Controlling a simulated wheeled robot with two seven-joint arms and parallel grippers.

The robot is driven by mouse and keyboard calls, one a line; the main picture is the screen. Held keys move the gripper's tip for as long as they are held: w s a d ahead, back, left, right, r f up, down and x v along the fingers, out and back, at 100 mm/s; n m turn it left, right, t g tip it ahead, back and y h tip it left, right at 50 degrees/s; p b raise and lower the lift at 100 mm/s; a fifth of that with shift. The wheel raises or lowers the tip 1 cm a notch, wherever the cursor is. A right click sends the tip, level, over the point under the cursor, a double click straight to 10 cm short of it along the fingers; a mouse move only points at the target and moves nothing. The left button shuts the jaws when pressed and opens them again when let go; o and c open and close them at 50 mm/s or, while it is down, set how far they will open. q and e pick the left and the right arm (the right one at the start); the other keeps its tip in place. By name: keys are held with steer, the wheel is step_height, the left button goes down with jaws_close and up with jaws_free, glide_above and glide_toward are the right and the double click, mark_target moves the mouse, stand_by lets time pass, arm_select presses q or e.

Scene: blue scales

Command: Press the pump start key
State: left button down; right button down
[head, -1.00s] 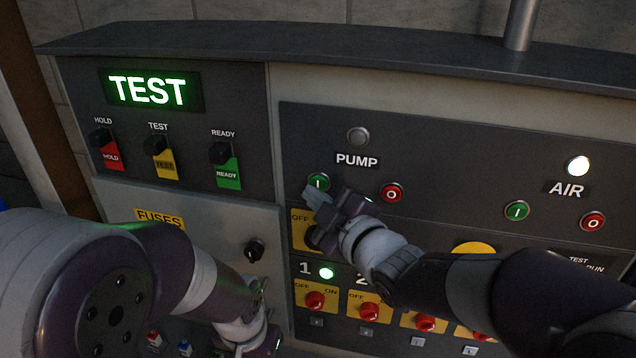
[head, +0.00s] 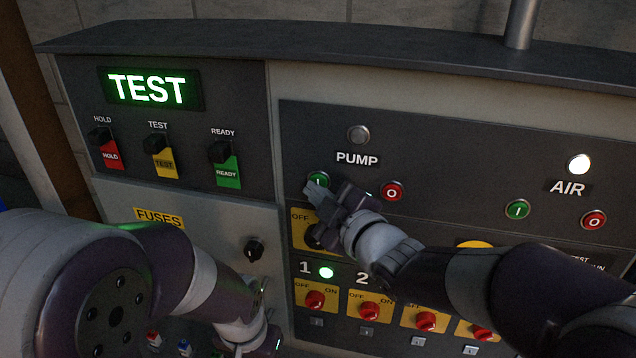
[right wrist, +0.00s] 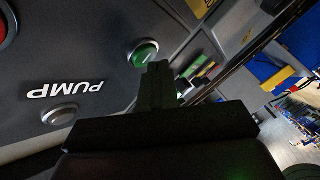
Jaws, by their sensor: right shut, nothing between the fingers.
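The pump start key is a round green button marked I (head: 318,179), below the PUMP label (head: 357,159) in the head view. It also shows in the right wrist view (right wrist: 143,53). My right gripper (head: 313,193) is shut and empty, its fingertips at the lower edge of the green button. In the right wrist view its tips reach the button's edge; I cannot tell whether they touch it. The pump lamp (head: 358,134) above the label is grey and unlit. The red O button (head: 392,191) is to the right. My left arm is at lower left, its fingertips not clearly seen.
The AIR lamp (head: 579,164) glows white above its green button (head: 517,209) and red button (head: 594,220). Yellow plates with red knobs (head: 314,300) lie below. The display (head: 150,89) reads TEST. A ledge (head: 300,45) runs along the panel top.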

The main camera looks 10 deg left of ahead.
steer(key=shift+w, duration=0.4)
stand_by(0.6)
stand_by(0.3)
steer(key=shift+s+b, duration=0.75)
steer(key=shift+s, duration=0.05)
steer(key=s+b, duration=0.4)
steer(key=s, duration=0.1)
steer(key=shift+a, duration=0.1)
stand_by(0.5)
